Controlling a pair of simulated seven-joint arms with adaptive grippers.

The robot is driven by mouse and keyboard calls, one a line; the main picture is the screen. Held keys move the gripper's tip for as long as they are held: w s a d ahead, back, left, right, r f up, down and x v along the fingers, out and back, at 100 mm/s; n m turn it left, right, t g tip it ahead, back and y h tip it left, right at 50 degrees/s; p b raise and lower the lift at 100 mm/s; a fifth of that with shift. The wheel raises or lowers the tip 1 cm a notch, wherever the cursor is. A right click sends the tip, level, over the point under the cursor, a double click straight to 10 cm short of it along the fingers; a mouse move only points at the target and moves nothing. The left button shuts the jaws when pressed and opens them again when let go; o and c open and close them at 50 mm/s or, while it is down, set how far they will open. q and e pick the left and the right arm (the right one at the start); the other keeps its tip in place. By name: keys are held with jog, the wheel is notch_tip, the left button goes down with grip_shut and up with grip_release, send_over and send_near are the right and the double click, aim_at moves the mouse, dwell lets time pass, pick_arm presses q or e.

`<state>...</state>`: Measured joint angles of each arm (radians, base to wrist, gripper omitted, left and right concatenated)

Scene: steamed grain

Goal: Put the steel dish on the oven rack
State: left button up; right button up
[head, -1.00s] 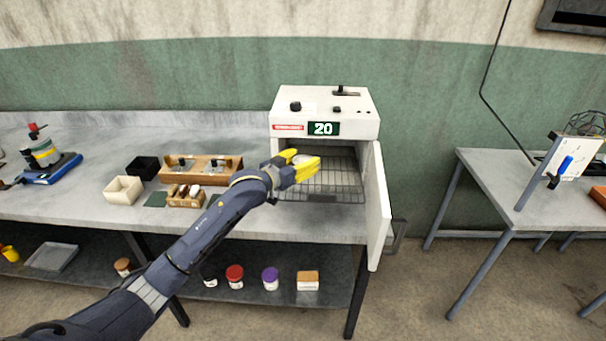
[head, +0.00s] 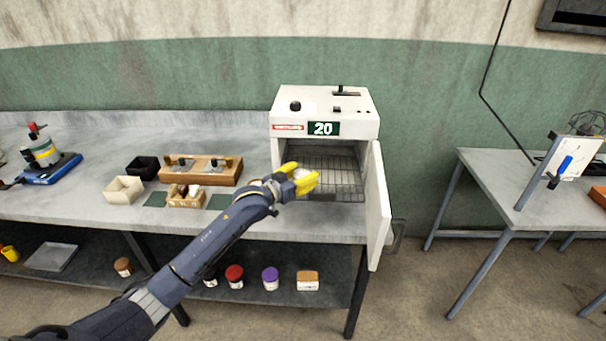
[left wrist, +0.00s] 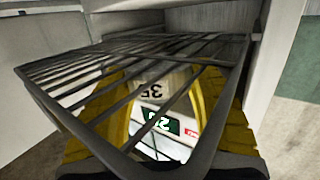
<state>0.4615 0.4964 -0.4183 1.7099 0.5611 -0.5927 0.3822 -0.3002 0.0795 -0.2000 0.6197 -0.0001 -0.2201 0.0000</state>
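My left gripper (head: 301,181), with yellow fingers, is at the oven's open front, in front of the rack's near edge. A small pale, shiny thing, which looks like the steel dish (head: 301,173), sits between the fingers. In the left wrist view a shiny surface with markings shows between the yellow fingers, partly hidden by bars. The wire oven rack (head: 335,178) lies in the white oven (head: 320,110); its bars (left wrist: 200,52) cross in front of the fingers in the left wrist view. I cannot tell whether the dish touches it. My right gripper is not in view.
The oven door (head: 378,210) stands open on the right. A wooden block (head: 200,170), a cream box (head: 124,189) and a black box (head: 143,167) stand on the bench to the left. Several jars are on the shelf below.

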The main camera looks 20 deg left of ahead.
pick_arm(q)
jog(key=o, duration=0.4)
jog(key=shift+o, duration=0.2)
jog(key=shift+r, duration=0.2)
jog(key=v, duration=1.2)
jog(key=shift+f, duration=0.1)
